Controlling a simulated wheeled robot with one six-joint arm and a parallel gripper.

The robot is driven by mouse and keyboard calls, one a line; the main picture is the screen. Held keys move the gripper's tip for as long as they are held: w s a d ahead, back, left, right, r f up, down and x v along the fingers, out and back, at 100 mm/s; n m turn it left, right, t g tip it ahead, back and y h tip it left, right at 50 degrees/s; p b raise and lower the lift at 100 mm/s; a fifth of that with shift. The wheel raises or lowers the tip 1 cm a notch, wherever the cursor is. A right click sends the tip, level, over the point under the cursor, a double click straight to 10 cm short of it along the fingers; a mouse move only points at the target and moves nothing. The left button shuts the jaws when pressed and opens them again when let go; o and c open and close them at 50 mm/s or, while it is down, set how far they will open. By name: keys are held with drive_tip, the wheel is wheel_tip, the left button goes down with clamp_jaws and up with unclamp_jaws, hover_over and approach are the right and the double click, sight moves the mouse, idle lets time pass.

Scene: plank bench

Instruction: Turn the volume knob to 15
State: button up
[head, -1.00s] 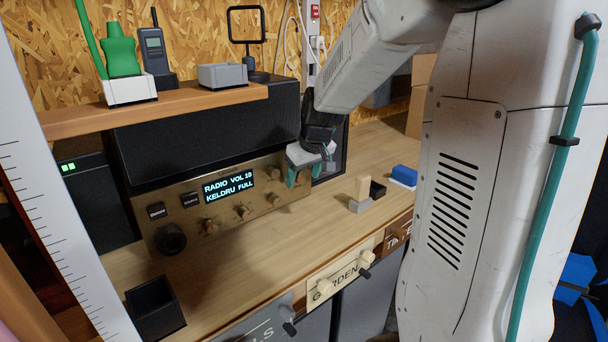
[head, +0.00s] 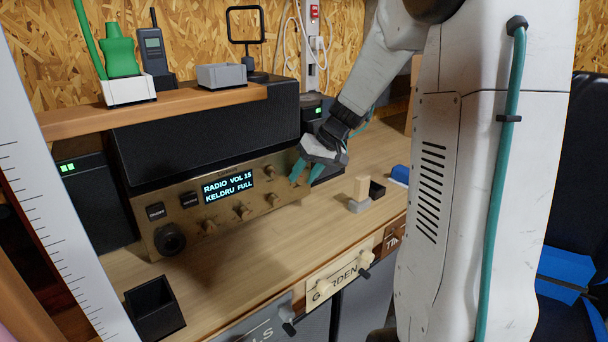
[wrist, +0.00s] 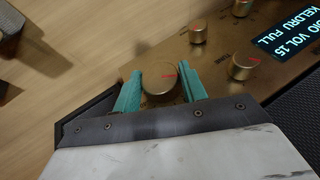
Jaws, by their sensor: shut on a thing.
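The brass-faced radio (head: 165,205) stands on the bench under the shelf. Its lit display (head: 229,187) reads "RADIO VOL 15" and "KELDRU FULL"; the display also shows at the right of the wrist view (wrist: 291,35). My gripper (head: 302,172) is at the right end of the radio's front. In the wrist view its teal fingers (wrist: 160,90) stand on both sides of a large brass knob (wrist: 160,83) with a red mark, and are shut on it. In the head view that knob is hidden behind the fingers.
Smaller brass knobs (head: 242,211) sit left of my gripper on the panel. An open black box (head: 154,309) is at the front left. The bench before the radio is clear.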

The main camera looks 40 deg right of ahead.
idle(0.3)
drive_tip(key=o, duration=1)
drive_tip(key=shift+c, duration=0.2)
drive_tip(key=shift+r, duration=0.1)
drive_tip(key=v, duration=0.7)
drive_tip(key=shift+s+d+r, duration=0.15)
drive_tip(key=shift+r, duration=0.05)
